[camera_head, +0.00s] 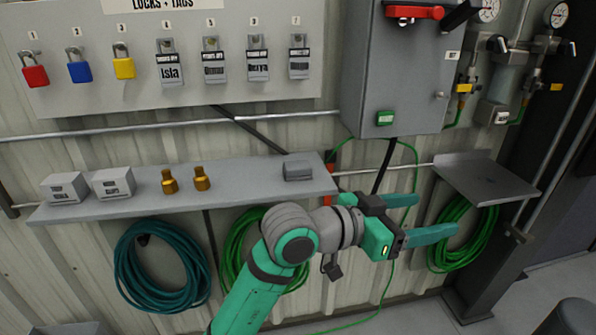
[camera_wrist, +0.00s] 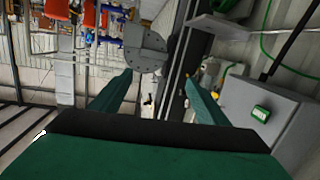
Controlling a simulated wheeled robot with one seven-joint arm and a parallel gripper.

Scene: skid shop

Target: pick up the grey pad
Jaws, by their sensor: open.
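The grey pad (camera_head: 298,171) is a small dark grey block lying on the right end of the grey wall shelf (camera_head: 235,191). My gripper (camera_head: 434,216) is open and empty, in front of the wall to the right of the pad and somewhat lower in the picture. Its fingers point right, away from the pad. In the wrist view, my gripper (camera_wrist: 158,84) shows both green fingers spread apart with nothing between them. I cannot make out the pad in the wrist view.
Two brass fittings (camera_head: 186,180) and two pale boxes (camera_head: 89,186) share the shelf. A grey electrical box (camera_head: 398,75) hangs above my gripper. A small empty shelf (camera_head: 487,180) is at the right. Coiled hoses (camera_head: 162,267) hang below the long shelf.

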